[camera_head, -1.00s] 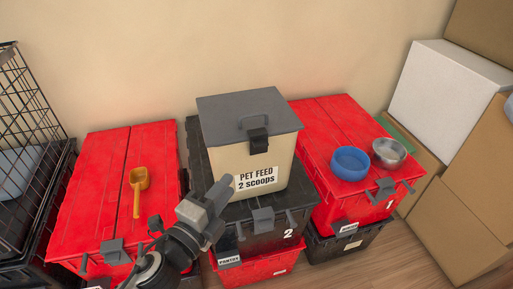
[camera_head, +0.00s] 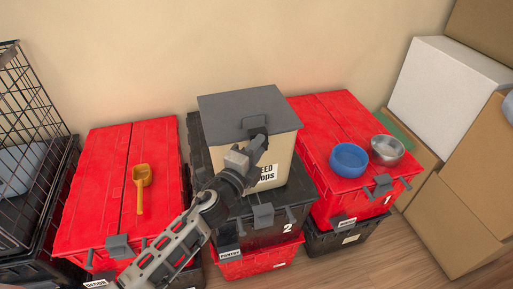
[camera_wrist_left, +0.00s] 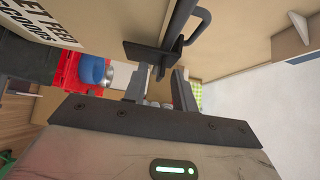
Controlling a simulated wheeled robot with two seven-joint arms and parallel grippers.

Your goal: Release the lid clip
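The beige pet feed bin (camera_head: 216,160) has a grey lid (camera_head: 225,108) with a handle, and the lid is down. The dark lid clip (camera_wrist_left: 146,54) is on the bin's front at the lid edge; the gripper mostly hides it in the head view. My left gripper (camera_head: 258,146) is at the clip, in front of the bin. In the left wrist view its two fingers (camera_wrist_left: 159,90) are apart, with a small tab of the clip near the gap between them. I cannot tell whether they touch it. My right gripper is not in view.
The bin stands on a black tote (camera_head: 240,230) marked 2. Red-lidded totes flank it: the left lid (camera_head: 100,190) bears an orange scoop (camera_head: 141,185), the right lid (camera_head: 318,125) a blue bowl (camera_head: 350,160) and a metal bowl (camera_head: 387,150). A wire crate (camera_head: 30,120) is far left, boxes right.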

